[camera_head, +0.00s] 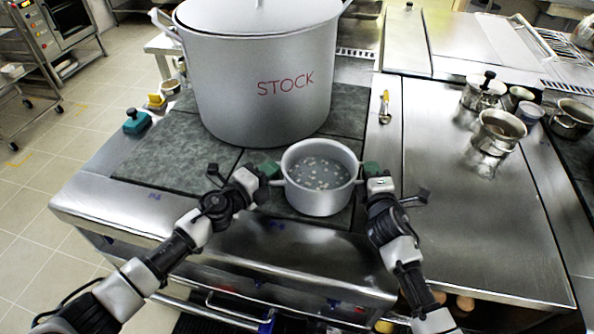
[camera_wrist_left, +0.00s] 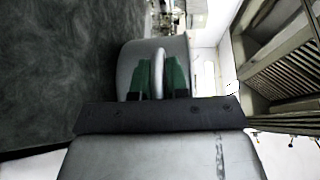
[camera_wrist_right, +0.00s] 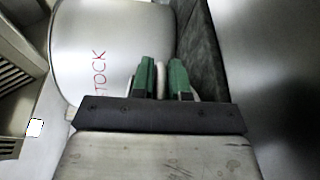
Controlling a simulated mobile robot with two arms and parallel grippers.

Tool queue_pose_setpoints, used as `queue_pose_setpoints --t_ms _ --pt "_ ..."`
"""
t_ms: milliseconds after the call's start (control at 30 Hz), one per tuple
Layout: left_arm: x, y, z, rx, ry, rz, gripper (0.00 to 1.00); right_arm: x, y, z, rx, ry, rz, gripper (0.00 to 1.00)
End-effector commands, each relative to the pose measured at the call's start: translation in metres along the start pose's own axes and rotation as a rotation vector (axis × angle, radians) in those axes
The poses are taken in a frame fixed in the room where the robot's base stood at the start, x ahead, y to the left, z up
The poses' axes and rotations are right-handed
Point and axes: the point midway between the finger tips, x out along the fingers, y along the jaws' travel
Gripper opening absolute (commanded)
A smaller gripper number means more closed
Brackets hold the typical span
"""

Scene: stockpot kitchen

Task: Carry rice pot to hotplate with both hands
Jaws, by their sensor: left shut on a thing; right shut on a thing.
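The rice pot (camera_head: 320,199) is a small open silver pot of cloudy water with pale bits in it. It is upright at the front of the dark hotplate (camera_head: 170,150), in front of the big pot marked STOCK. My left gripper (camera_head: 270,171) is shut on its left handle, and the green fingers straddle that handle (camera_wrist_left: 158,75) in the left wrist view. My right gripper (camera_head: 370,171) is shut on the right handle, shown between green fingers (camera_wrist_right: 161,80) in the right wrist view. I cannot tell whether the pot's base touches the hotplate.
The large STOCK pot (camera_head: 262,85) fills the back of the hotplate. A steel counter (camera_head: 470,220) at right is mostly clear in front, with small pots (camera_head: 499,132) farther back. A yellow-handled utensil (camera_head: 385,106) lies near the divide. A teal-handled item (camera_head: 136,121) sits at the left edge.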

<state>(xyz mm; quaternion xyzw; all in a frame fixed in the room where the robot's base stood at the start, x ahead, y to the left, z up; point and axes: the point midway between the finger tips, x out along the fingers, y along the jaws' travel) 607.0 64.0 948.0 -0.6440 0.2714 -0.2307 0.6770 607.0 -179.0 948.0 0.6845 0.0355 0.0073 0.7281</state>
Motion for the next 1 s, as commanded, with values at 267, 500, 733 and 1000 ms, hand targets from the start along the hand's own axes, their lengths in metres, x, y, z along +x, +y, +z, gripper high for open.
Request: queue_pose_setpoints --t_ms 267,500,733,1000 --pt "0.0 0.01 0.0 0.0 -0.001 0.002 0.28 0.001 -0.008 0.0 -0.007 0.0 0.003 0.28" --pt "0.001 0.009 0.0 0.0 0.0 0.0 0.4 0.0 -0.009 0.0 -0.003 0.0 0.001 0.4" --pt "-0.009 0.01 0.001 0.001 -0.002 0.001 0.4 0.0 -0.009 -0.001 -0.001 0.0 0.0 0.4" --pt "-0.063 0.011 0.0 0.001 -0.001 0.004 0.4 0.0 -0.009 -0.001 -0.001 0.0 0.0 0.4"
